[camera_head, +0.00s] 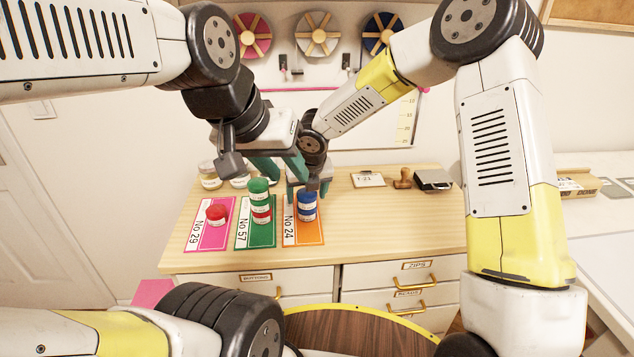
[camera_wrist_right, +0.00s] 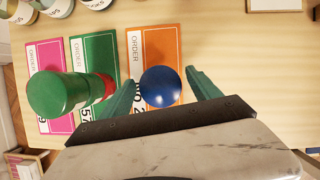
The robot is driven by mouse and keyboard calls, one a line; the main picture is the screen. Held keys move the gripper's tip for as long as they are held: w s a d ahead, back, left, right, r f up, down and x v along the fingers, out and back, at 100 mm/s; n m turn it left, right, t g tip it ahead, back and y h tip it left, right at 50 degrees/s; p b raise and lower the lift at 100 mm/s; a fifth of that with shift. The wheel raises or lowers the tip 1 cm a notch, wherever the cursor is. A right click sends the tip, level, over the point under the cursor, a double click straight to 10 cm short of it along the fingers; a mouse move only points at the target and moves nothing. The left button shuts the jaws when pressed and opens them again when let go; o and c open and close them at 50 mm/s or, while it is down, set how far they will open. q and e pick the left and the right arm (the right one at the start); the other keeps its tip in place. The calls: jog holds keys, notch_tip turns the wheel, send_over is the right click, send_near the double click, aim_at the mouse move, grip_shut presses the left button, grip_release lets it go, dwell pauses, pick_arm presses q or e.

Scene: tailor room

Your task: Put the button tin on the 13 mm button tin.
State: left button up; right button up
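A blue tin (camera_head: 307,208) with a pale label stands upright on the orange No 24 card (camera_head: 289,238); the right wrist view shows its round blue top (camera_wrist_right: 160,87). My right gripper (camera_wrist_right: 162,76) is open, its green fingers either side of the blue tin with visible gaps. Green and red tins (camera_head: 259,198) stand stacked on the green No 57 card (camera_head: 244,238). A red tin (camera_head: 216,213) stands on the pink No 29 card (camera_head: 206,240). My left gripper (camera_head: 281,168) is open and empty above and behind the stack. The tin labels are too small to read.
Several jars (camera_head: 209,176) stand at the table's back left. A clipboard (camera_head: 367,179), a stamp (camera_head: 403,178) and a dark-topped box (camera_head: 433,180) are at the back right. The wooden top (camera_head: 390,225) is clear right of the orange card. My two arms come close together above the cards.

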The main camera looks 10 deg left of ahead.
jog(key=v, duration=1.2)
jog(key=s+d+r+m+h, duration=0.1)
jog(key=s+d+r+m, duration=0.2)
jog(key=d+m, duration=0.4)
jog(key=s+d+r+m, duration=0.2)
jog(key=d+r+m, duration=0.1)
jog(key=d+m, duration=0.4)
jog(key=s+d+r+m+h, duration=0.1)
jog(key=s+d+r+m, duration=0.25)
jog(key=d+m, duration=0.35)
jog(key=s+d+r+m+t+y, duration=0.1)
jog(key=s+d+m, duration=0.2)
jog(key=m, duration=0.6)
jog(key=s+d+r+m+t+y, duration=0.1)
jog(key=s+d+m, duration=0.3)
jog(key=s+m, duration=0.4)
jog(key=shift+s+d+r+m, duration=0.2)
jog(key=shift+s+d+m, duration=0.1)
jog(key=shift+m, duration=0.9)
